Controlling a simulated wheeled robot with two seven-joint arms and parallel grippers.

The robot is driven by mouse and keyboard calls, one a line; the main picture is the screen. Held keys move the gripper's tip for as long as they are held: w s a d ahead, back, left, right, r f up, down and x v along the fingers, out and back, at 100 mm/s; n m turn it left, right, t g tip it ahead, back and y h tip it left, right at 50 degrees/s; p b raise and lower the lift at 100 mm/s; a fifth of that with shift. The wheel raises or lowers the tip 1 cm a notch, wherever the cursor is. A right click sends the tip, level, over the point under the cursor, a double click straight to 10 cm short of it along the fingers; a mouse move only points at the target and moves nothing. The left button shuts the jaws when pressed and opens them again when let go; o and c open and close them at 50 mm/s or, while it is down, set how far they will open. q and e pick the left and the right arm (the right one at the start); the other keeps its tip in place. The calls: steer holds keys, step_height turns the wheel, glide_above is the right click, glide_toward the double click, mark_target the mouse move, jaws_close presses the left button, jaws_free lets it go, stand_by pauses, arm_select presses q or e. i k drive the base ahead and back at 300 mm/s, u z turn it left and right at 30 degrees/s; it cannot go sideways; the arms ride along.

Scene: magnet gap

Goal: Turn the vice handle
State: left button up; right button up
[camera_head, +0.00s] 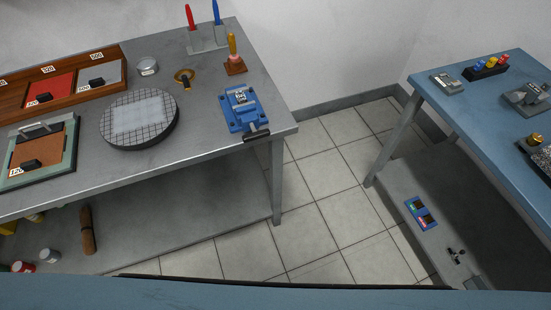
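The blue vice (239,105) sits at the right end of the grey metal workbench, near its front right corner. A small pale block with dark markings (240,96) shows between its jaws. The dark vice handle (257,134) lies across the front of the vice, close to the bench's front edge. Neither of my grippers shows in the head view, and nothing touches the handle.
The grey bench (200,146) also holds a round gridded plate (166,138), wooden trays, a tin (147,66) and upright red and blue tools. A blue table (471,117) stands at the right. Tiled floor (305,235) lies clear between them.

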mark_target(255, 135)
steer(key=z, duration=0.35)
steer(key=k, duration=0.75)
steer(key=z, duration=0.45)
steer(key=i, duration=0.3)
steer(key=z, duration=0.1)
